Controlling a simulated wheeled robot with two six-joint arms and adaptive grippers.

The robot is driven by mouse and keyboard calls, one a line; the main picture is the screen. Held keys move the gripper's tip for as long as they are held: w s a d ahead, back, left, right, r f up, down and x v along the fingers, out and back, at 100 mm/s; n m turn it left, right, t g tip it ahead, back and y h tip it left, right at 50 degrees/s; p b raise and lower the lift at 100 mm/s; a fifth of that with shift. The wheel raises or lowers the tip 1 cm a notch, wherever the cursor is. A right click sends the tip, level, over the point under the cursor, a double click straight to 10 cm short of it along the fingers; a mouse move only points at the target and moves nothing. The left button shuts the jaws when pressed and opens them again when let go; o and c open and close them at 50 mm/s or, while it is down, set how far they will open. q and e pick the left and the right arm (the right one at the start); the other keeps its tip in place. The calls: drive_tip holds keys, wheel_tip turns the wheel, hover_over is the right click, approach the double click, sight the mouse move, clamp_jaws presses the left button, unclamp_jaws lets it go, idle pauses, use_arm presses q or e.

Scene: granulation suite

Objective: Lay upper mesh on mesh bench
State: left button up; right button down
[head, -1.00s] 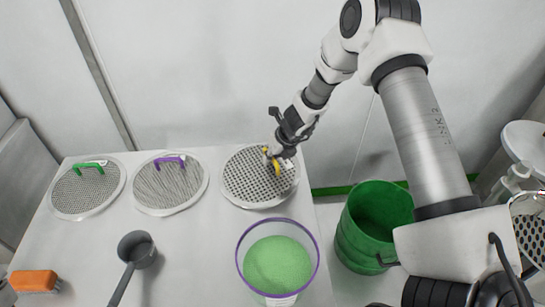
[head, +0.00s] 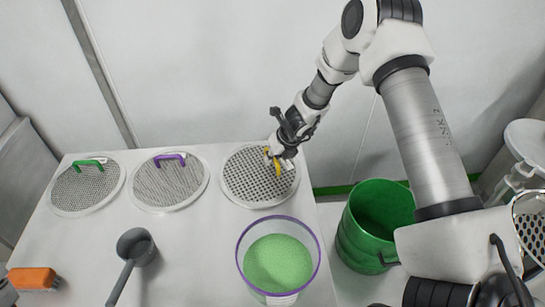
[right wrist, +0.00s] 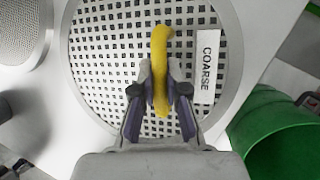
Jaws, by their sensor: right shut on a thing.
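Three round meshes with pale rims lie on the white bench (head: 195,235) in the head view. The rightmost mesh (head: 247,183) has a yellow handle (head: 277,168); in the right wrist view its label (right wrist: 207,66) reads COARSE. My right gripper (head: 272,155) is shut on this yellow handle, which also shows between its fingers in the right wrist view (right wrist: 161,75). The coarse mesh looks flat on the bench. The middle mesh (head: 168,188) has a purple handle and the left mesh (head: 82,192) a green one. My left gripper is out of view.
A purple-rimmed clear container of green granules (head: 277,262) stands at the front of the bench. A grey scoop (head: 136,246) and an orange brush (head: 32,279) lie left of it. A green drum (head: 372,230) stands beyond the right edge.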

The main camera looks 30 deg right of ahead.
drive_tip(key=shift+f, duration=0.3)
drive_tip(key=c, duration=1.1)
unclamp_jaws()
drive_tip(key=shift+r, duration=0.2)
wheel_tip(320, 180, up, 9)
drive_tip(key=shift+w+f, duration=0.1)
drive_tip(key=shift+f, duration=0.1)
drive_tip(key=shift+r, duration=0.6)
